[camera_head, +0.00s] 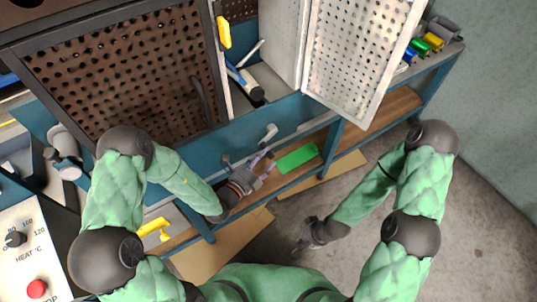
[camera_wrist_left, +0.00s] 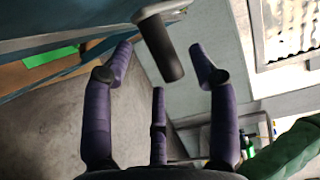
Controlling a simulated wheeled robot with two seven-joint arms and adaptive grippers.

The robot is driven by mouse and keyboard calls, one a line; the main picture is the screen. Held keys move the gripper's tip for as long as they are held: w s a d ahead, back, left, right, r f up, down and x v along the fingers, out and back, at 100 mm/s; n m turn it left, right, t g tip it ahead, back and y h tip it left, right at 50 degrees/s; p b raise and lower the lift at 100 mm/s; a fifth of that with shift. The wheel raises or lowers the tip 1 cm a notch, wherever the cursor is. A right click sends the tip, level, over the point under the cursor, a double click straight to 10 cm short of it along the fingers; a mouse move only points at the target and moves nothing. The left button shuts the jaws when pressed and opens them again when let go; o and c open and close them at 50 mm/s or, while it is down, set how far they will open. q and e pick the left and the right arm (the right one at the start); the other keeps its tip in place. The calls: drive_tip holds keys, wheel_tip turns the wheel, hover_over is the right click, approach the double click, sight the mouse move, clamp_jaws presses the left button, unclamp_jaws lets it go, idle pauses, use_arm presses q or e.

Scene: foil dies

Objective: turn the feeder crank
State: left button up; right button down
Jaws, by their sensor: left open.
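The crank (camera_head: 267,132) is a light grey lever on the front of the blue bench. In the left wrist view its dark round handle (camera_wrist_left: 164,52) hangs from a grey arm. My left gripper (camera_head: 256,161) is just below the crank in the head view. Its purple fingers (camera_wrist_left: 124,62) are spread apart, with the handle in the gap ahead of the palm; no grip shows. My right gripper (camera_head: 308,236) hangs low over the floor, away from the bench, and its fingers are too small and dark to read.
A green panel (camera_head: 297,157) lies on the lower shelf beside my left gripper. Perforated panels (camera_head: 360,55) stand above the bench. Coloured bins (camera_head: 432,41) sit at the far right end. A panel with a red button (camera_head: 37,289) is at lower left. Floor at right is clear.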

sight(268, 153)
use_arm(q)
drive_tip(key=shift+b+x, duration=0.4)
drive_tip(key=shift+x, duration=1.25)
clamp_jaws()
